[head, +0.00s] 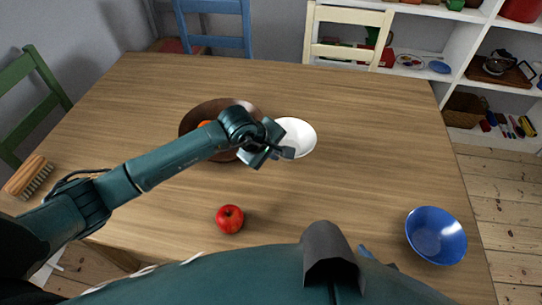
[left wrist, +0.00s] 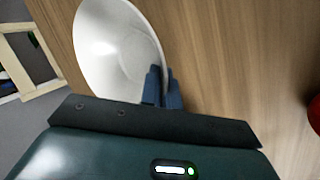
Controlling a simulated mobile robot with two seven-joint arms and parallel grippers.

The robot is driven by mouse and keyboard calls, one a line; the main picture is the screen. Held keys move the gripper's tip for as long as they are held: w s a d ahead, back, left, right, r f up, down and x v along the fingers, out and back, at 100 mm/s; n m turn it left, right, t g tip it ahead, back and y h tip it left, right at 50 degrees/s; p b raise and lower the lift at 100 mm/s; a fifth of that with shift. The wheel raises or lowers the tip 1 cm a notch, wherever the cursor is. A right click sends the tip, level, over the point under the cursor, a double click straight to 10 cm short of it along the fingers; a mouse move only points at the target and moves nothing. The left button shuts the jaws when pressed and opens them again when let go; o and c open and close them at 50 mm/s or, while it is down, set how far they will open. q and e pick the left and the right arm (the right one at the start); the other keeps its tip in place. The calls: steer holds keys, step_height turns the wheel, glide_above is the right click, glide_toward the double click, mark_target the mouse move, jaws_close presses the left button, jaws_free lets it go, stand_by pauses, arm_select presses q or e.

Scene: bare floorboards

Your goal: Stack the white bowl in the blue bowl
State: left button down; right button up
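The white bowl (head: 300,133) is on the table to the right of the brown bowl, and it fills the upper left of the left wrist view (left wrist: 110,50). My left gripper (head: 283,153) is at the bowl's near rim. In the left wrist view its two fingers (left wrist: 162,90) are close together with the rim between them, shut on the bowl's wall. The blue bowl (head: 436,236) stands empty and upright near the table's right front corner, well apart from the white bowl. My right gripper does not show.
A brown bowl (head: 190,118) holding something orange sits partly behind my left arm. A red apple (head: 230,219) lies at the front middle. A brush (head: 30,178) lies at the left edge. The tabletop (head: 370,170) is clear between the white and blue bowls.

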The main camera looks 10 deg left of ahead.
arm_select(q)
steer(key=shift+f, duration=2.1)
steer(key=c, duration=1.9)
jaws_free()
steer(key=shift+c, duration=0.2)
